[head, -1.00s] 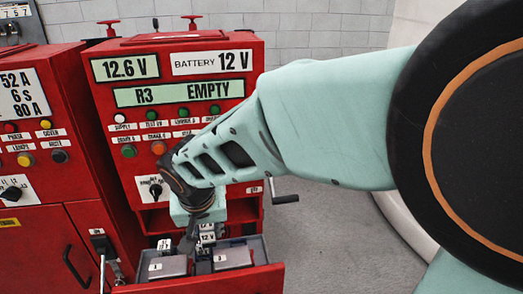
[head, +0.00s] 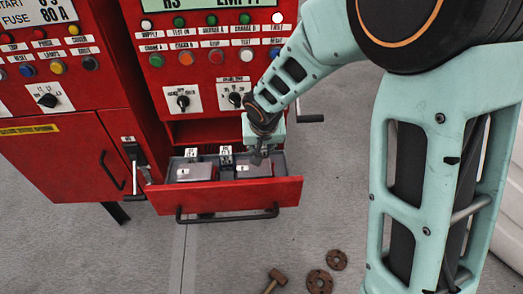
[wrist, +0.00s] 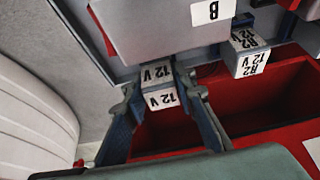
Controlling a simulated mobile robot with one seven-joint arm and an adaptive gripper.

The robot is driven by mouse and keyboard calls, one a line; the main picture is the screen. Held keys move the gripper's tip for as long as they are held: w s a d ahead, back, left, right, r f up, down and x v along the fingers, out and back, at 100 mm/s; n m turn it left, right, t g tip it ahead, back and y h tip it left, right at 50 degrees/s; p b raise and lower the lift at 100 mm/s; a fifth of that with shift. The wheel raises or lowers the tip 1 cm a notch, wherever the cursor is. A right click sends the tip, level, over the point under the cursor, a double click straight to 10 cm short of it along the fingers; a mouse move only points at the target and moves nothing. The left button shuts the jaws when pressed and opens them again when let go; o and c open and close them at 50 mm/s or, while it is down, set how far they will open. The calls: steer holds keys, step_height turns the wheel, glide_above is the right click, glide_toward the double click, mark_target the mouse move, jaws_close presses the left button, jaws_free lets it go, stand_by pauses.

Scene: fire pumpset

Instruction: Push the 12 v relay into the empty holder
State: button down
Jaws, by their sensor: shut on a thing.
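My gripper (wrist: 158,98) is shut on a small relay, the 12 V relay (wrist: 159,76), whose white labels read "12 V" in the wrist view. The fingers are on either side of it. In the head view my gripper (head: 258,156) is at the back right of the open red drawer (head: 228,196), behind the right grey box. The held relay is hard to make out there. A second relay (wrist: 247,53), marked "R2 12 V", stands beside it, apart from the fingers. The empty holder is not clearly visible, and I cannot tell how deep the held relay sits.
Two grey boxes, left (head: 194,172) and right (head: 254,170), lie in the drawer. Another relay (head: 190,154) stands at the back left. The red panel (head: 208,60) rises behind. A hammer (head: 273,280) and rusty flanges (head: 319,281) lie on the floor.

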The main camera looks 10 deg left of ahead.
steer(key=shift+s+d+f, duration=0.15)
steer(key=shift+s+f, duration=0.3)
steer(key=shift+f, duration=0.15)
steer(key=c, duration=1.9)
jaws_free()
steer(key=shift+f, duration=0.15)
steer(key=o, duration=0.3)
steer(key=shift+w, duration=0.1)
steer(key=shift+r, duration=0.25)
